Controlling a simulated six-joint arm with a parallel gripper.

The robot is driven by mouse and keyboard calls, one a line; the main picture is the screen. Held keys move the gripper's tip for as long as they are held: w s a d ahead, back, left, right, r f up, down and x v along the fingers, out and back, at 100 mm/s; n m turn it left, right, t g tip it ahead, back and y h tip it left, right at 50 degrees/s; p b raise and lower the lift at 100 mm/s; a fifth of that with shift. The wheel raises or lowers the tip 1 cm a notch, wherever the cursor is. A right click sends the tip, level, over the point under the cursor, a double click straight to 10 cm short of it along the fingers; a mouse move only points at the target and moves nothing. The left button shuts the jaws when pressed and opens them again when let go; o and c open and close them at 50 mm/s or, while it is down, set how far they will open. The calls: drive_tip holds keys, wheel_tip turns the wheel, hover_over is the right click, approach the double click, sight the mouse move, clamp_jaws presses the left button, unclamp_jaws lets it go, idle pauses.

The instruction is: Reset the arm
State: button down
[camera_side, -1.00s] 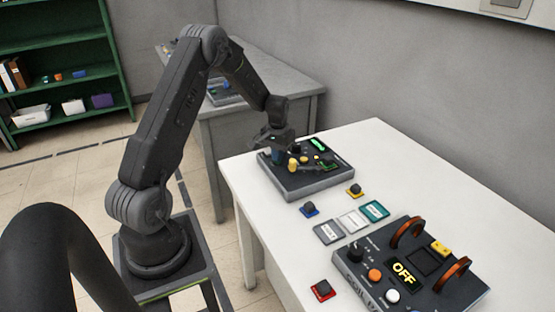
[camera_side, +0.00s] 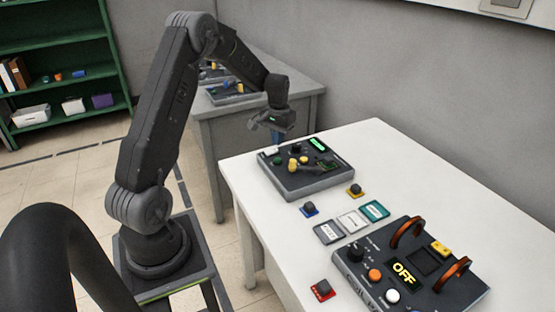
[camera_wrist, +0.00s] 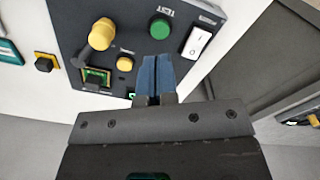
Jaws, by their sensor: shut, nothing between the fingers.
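My gripper (camera_side: 275,137) hangs over the back left part of the dark control box (camera_side: 310,187) on the white table, in the side view. In the wrist view its blue fingers (camera_wrist: 157,77) are together with nothing between them. Below them the box panel (camera_wrist: 135,38) shows a yellow lever (camera_wrist: 101,35), a green button (camera_wrist: 160,27), a small yellow button (camera_wrist: 125,63) and a white rocker switch (camera_wrist: 197,41). In the side view the fingers appear above the panel, clear of the lever.
A coil box (camera_side: 410,268) with two copper coils and an OFF display stands at the front right. A grey table (camera_side: 225,125) stands behind.

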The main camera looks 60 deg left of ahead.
drive_tip(key=s+d+r+m+t+y, duration=0.1)
drive_tip(key=s+d+r+m+t, duration=0.3)
drive_tip(key=d+r, duration=1.25)
drive_tip(key=s+d+r+m+t+h, duration=0.1)
drive_tip(key=s+d+r+m, duration=0.1)
drive_tip(key=s+d, duration=1.1)
drive_tip(key=s, duration=0.3)
drive_tip(key=shift+t, duration=0.3)
drive_tip(key=c, duration=1.8)
unclamp_jaws()
